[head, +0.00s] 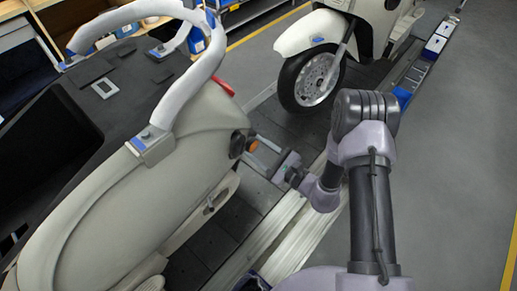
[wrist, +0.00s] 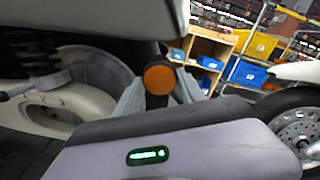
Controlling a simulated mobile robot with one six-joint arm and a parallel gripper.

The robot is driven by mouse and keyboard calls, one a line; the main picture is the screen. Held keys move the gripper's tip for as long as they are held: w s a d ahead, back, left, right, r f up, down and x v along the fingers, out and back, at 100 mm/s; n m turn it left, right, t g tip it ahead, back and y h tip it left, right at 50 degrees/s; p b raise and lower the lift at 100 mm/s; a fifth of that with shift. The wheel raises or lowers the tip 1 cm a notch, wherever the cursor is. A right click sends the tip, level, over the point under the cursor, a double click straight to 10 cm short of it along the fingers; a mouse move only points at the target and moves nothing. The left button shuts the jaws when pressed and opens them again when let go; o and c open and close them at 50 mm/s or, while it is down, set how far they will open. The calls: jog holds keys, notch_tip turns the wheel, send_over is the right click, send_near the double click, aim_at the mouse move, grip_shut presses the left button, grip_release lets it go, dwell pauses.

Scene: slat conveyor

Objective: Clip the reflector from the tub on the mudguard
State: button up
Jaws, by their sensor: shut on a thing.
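The orange round reflector (wrist: 158,79) shows between the two pale fingers of my gripper (wrist: 158,92) in the wrist view, with a black part below it. My gripper is shut on it. In the head view the reflector (head: 253,146) is a small orange spot at the rear end of the near cream scooter (head: 190,125), beside my gripper (head: 263,150). A grey curved part, perhaps the mudguard (wrist: 100,72), lies left of the fingers in the wrist view. Whether the reflector touches it I cannot tell. I cannot identify the tub with certainty.
A second cream scooter (head: 340,40) stands farther along the slat conveyor (head: 290,135). A pale rail (head: 275,235) runs along the conveyor's right side, under my arm. Blue bins (wrist: 248,73) and shelves are behind. The grey floor at right (head: 460,150) is clear.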

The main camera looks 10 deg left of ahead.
jog(key=shift+a, duration=0.1)
jog(key=shift+x, duration=1.3)
jog(key=shift+w, duration=0.1)
dwell(0.3)
jog(key=o, duration=1.4)
jog(key=shift+a, duration=0.1)
